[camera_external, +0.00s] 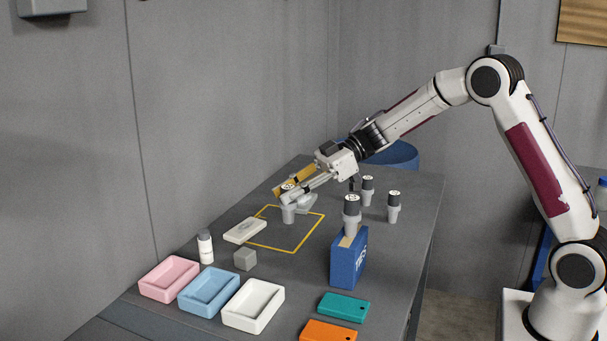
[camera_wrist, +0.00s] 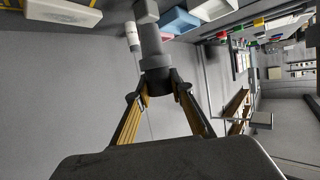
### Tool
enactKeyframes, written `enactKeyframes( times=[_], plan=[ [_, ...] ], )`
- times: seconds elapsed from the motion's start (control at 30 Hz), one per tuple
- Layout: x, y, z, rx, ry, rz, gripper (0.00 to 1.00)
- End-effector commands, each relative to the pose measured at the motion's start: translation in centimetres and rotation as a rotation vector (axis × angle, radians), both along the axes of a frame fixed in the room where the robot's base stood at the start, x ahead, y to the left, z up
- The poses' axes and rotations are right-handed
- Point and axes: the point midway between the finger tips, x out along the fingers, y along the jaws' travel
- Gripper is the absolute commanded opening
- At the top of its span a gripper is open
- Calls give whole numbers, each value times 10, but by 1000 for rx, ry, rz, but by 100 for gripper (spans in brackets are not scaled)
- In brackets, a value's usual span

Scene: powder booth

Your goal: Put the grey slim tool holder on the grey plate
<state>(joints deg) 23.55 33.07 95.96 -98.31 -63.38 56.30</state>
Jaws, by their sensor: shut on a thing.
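My gripper (camera_external: 292,190) is shut on a grey slim tool holder (camera_external: 288,212) with a dark top. The holder hangs roughly upright over the yellow-outlined area. In the wrist view the holder (camera_wrist: 152,45) sits between the gripper's fingertips (camera_wrist: 160,88), its dark end at the fingers. A light grey piece (camera_external: 309,203) lies just right of the held holder, partly hidden by my gripper. A pale flat plate (camera_external: 245,230) with a mark on top lies to the left. I cannot tell which of these is the grey plate, or whether the holder touches anything.
Two more tool holders (camera_external: 368,190) (camera_external: 393,207) stand at the right; a third (camera_external: 352,213) is at a blue box (camera_external: 348,260). A white bottle (camera_external: 205,247), grey cube (camera_external: 245,260), pink, blue and white trays (camera_external: 253,305), and teal and orange cases (camera_external: 343,307) fill the front.

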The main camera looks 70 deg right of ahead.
Motion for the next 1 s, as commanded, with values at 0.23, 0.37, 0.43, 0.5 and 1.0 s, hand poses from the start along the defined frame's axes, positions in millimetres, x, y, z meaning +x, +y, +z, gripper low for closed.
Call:
enactKeyframes(
  times=[0.23,0.37,0.43,0.5,1.0],
  plan=[
    [0,-8,0,1,0,-12,0],
    [2,-25,-1,4,-3,-41,0],
    [7,-38,0,3,-9,-72,0],
    [14,-54,2,2,-16,-113,0],
    [69,-206,18,-13,-37,-584,0]
  ],
)
